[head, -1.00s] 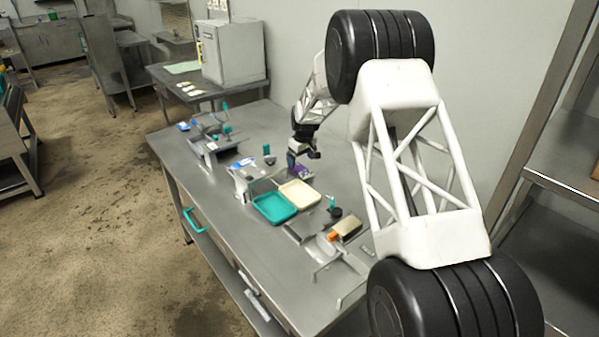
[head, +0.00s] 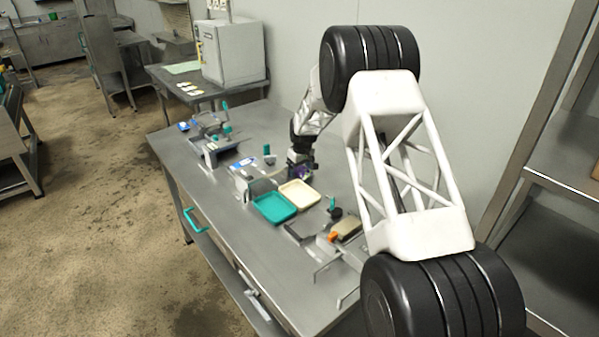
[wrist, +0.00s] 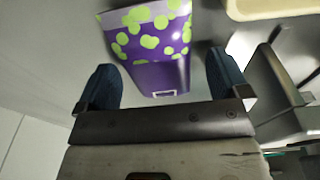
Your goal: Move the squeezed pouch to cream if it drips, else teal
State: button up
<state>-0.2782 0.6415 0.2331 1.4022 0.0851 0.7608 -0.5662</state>
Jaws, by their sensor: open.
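In the wrist view a purple pouch (wrist: 155,50) with green spots lies between the two fingers of my gripper (wrist: 165,85). The fingers are open, one on each side of the pouch, with a gap visible at each side. In the head view my gripper (head: 300,172) is low over the table, and only a bit of the purple pouch (head: 303,173) shows beside it. The cream tray (head: 300,196) and the teal tray (head: 273,210) sit side by side just in front of the gripper; both look empty. Whether the pouch drips cannot be seen.
A grey fixture (head: 212,150) with teal handles stands at the table's far left. A block with an orange part (head: 345,231) and a metal stand are at the near right. The steel table (head: 215,215) is clear along its left edge.

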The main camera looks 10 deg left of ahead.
aim_at(300, 168)
jog(key=c, duration=1.1)
jog(key=shift+r, duration=0.1)
jog(key=shift+r, duration=4.9)
jog(key=d+f+m, duration=0.1)
jog(key=d+m, duration=0.1)
jog(key=d, duration=0.2)
jog(key=s+d+f+m, duration=0.1)
jog(key=d, duration=0.4)
jog(key=s+d+f+m, duration=0.1)
jog(key=d+f+m, duration=0.1)
jog(key=d, duration=0.3)
jog(key=shift+s+m+h, duration=0.15)
jog(key=shift+m+h, duration=0.15)
jog(key=s+d+f+m, duration=0.1)
jog(key=s+d+m, duration=0.1)
jog(key=d, duration=0.3)
jog(key=s+d+f+m, duration=0.2)
jog(key=d, duration=0.3)
jog(key=s+d+f+m, duration=0.1)
jog(key=s+d+m, duration=0.1)
jog(key=d, duration=0.3)
jog(key=shift+f+m+h, duration=0.4)
